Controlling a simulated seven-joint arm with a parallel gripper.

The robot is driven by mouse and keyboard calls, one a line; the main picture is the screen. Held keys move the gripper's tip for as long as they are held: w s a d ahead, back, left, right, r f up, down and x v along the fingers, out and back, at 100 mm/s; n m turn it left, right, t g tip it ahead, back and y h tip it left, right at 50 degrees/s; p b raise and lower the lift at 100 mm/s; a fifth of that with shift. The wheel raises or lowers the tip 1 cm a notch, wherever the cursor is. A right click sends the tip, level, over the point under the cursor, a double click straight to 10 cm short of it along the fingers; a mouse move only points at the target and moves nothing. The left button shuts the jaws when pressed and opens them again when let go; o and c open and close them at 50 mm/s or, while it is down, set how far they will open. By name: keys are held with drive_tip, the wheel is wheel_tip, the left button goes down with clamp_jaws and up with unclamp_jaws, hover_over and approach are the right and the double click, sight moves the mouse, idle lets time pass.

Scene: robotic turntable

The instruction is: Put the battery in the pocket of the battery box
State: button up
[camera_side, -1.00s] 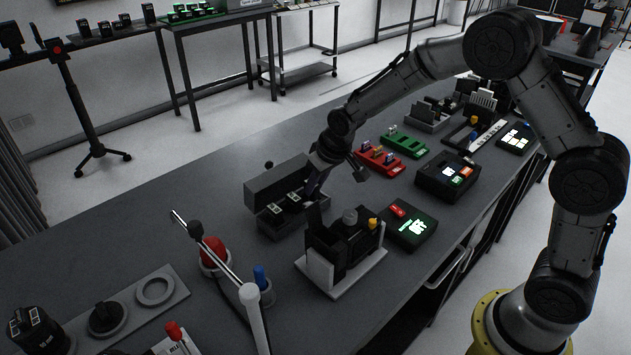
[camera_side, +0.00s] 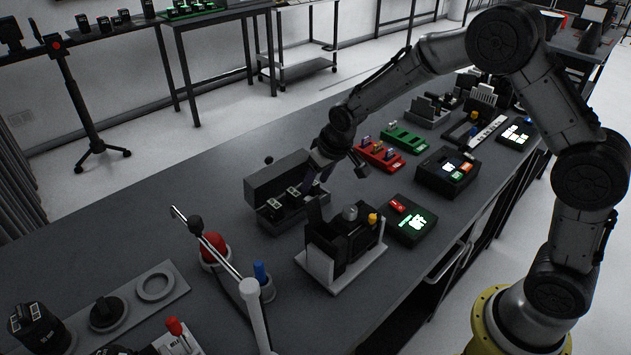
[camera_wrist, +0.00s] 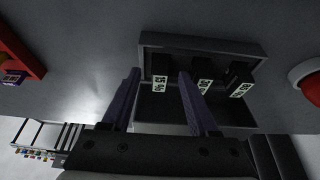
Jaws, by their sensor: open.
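The dark grey battery box (camera_side: 270,184) stands open on the bench in the side view, and its rim shows in the wrist view (camera_wrist: 205,42). Three black batteries with white printed labels show in the wrist view: a left one (camera_wrist: 160,78), a middle one (camera_wrist: 204,85) and a right one (camera_wrist: 241,86). The side view shows two labels clearly, beside my gripper. My gripper (camera_wrist: 159,74) is open, with its purple fingers on either side of the left battery. Whether they touch it cannot be told. An empty pocket cannot be made out clearly.
A black device on a white base (camera_side: 335,262) stands in front of the box. A red rack (camera_side: 380,157) and a dark box with a lit screen (camera_side: 411,221) lie to the right. A red button (camera_side: 213,247) is at the front left.

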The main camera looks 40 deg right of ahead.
drive_tip(key=v, duration=1.3)
drive_tip(key=s+d+r+t, duration=0.2)
drive_tip(key=s+r+t, duration=0.1)
drive_tip(key=s+r, duration=0.8)
drive_tip(key=s+f+g, duration=0.1)
drive_tip(key=s+f, duration=0.2)
drive_tip(key=s, duration=0.5)
drive_tip(key=s+f, duration=0.3)
drive_tip(key=s, duration=0.6)
drive_tip(key=shift+s+d+f+g, duration=0.15)
drive_tip(key=shift+s+f+g, duration=0.1)
drive_tip(key=shift+g, duration=0.15)
